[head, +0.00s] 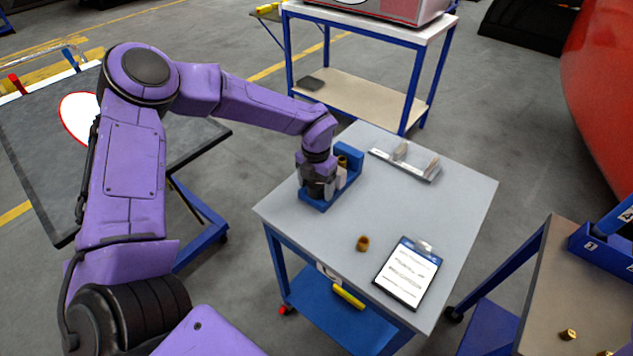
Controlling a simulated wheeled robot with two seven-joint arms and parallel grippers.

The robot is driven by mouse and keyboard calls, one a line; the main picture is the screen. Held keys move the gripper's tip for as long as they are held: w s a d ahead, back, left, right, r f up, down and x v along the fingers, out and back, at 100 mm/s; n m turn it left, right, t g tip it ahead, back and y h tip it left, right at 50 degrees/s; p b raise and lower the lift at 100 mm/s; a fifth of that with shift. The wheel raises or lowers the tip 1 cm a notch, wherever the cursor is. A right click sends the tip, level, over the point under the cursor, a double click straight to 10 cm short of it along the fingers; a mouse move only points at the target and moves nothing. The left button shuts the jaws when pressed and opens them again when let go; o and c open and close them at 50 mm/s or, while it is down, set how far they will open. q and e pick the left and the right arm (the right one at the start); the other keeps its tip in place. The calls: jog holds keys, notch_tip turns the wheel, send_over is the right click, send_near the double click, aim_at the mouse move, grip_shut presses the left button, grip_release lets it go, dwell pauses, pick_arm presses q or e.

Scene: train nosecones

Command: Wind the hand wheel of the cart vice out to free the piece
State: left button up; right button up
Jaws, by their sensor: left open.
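The blue cart vice (351,158) stands on the grey cart top (290,222), near its far left edge. A brass-coloured piece (342,162) shows in the vice, partly behind my gripper. My left gripper (318,192) points down over the near left part of the vice. It is open, but its fingertips are hard to make out. The hand wheel cannot be made out; the gripper covers that side of the vice. Whether the fingers touch the wheel cannot be told. My right gripper is not in view.
On the cart top, a loose brass-coloured part (362,243) and a clipboard (408,272) lie nearer, and a grey rack (405,165) stands at the back. A table with a blue bin (600,248) is at the right. The cart's middle is clear.

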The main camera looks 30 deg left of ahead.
pick_arm(q)
jog(key=shift+s, duration=0.1)
jog(key=c, duration=1)
jog(key=shift+c, duration=0.2)
jog(key=shift+f+n+b, duration=0.15)
jog(key=shift+n+b, duration=0.9)
jog(key=shift+n, duration=0.15)
jog(key=n+b, duration=0.2)
jog(key=n, duration=0.1)
jog(key=n+b, duration=0.2)
jog(key=n, duration=0.1)
jog(key=shift+n+b, duration=0.3)
jog(key=shift+b, duration=0.05)
jog(key=shift+n, duration=0.3)
jog(key=shift+r+b, duration=0.25)
jog(key=shift+b, duration=0.05)
